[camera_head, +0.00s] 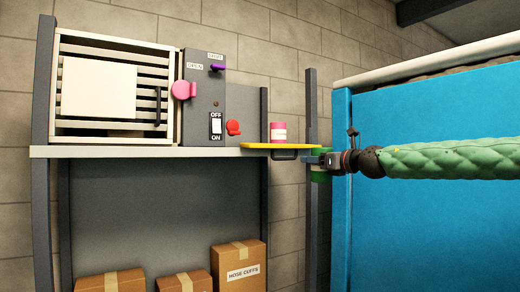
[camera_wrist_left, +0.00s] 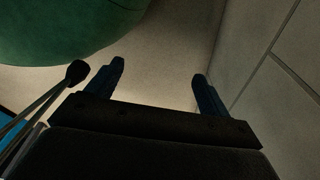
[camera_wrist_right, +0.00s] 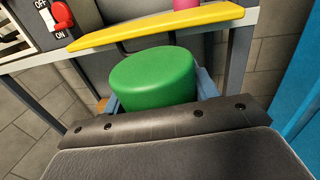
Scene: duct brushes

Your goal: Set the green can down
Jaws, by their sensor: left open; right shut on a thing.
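The green can (camera_wrist_right: 152,78) is between the fingers of my right gripper (camera_wrist_right: 157,90), which is shut on it. In the head view my right gripper (camera_head: 318,160) is at the right end of the shelf, just right of the yellow ledge (camera_head: 300,146). Only small green parts of the can (camera_head: 320,177) show there. In the right wrist view the yellow ledge (camera_wrist_right: 155,27) is beyond the can. My left gripper (camera_wrist_left: 157,78) is open and empty in its wrist view; it is outside the head view.
A pink can (camera_head: 278,131) stands on the yellow ledge. A grey switch box (camera_head: 204,100) with pink and red knobs and a louvred unit (camera_head: 98,88) stand on the shelf (camera_head: 150,152). Cardboard boxes (camera_head: 238,265) are below. A blue panel (camera_head: 430,215) is at right.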

